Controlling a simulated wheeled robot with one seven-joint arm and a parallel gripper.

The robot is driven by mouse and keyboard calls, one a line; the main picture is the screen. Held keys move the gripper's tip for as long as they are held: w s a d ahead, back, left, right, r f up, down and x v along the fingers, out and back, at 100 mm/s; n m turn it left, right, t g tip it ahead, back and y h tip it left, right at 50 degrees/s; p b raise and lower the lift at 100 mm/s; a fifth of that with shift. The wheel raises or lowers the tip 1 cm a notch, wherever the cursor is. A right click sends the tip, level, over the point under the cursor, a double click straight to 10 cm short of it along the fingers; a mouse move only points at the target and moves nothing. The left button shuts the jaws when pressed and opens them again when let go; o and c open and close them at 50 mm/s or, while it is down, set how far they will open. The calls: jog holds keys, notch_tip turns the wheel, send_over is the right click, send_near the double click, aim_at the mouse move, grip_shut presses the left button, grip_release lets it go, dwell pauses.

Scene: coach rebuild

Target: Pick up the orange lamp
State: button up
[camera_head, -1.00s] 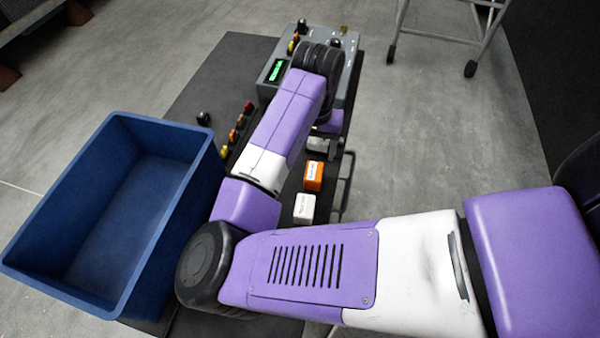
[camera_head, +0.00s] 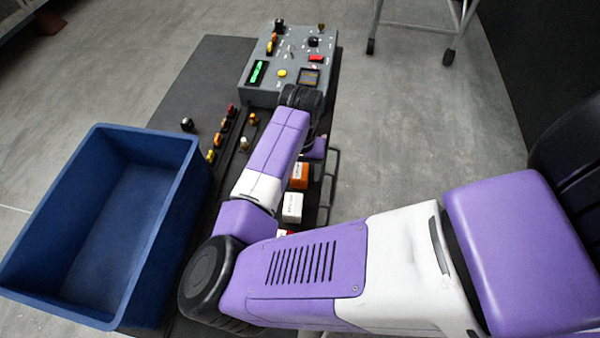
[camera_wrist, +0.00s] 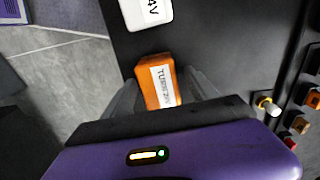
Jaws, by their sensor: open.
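The orange lamp is a small orange block with a white label (camera_wrist: 160,82) in the wrist view. It also shows in the head view (camera_head: 300,172), partly hidden beside my arm. My gripper (camera_wrist: 165,92) is open, with a dark finger on each side of the orange block. The near end of the block lies between the fingers. Whether either finger touches it I cannot tell. In the head view my arm hides most of the gripper.
A white labelled block (camera_head: 292,207) stands beside the orange one. A grey control box (camera_head: 285,65) stands behind them, and a blue bin (camera_head: 185,205) at the left. Small coloured lamps (camera_head: 220,140) stand in a row. A dark metal rail (camera_head: 331,185) runs at the right.

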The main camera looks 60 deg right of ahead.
jog(key=shift+c, duration=0.5)
grip_shut()
jog(key=shift+r, duration=0.2)
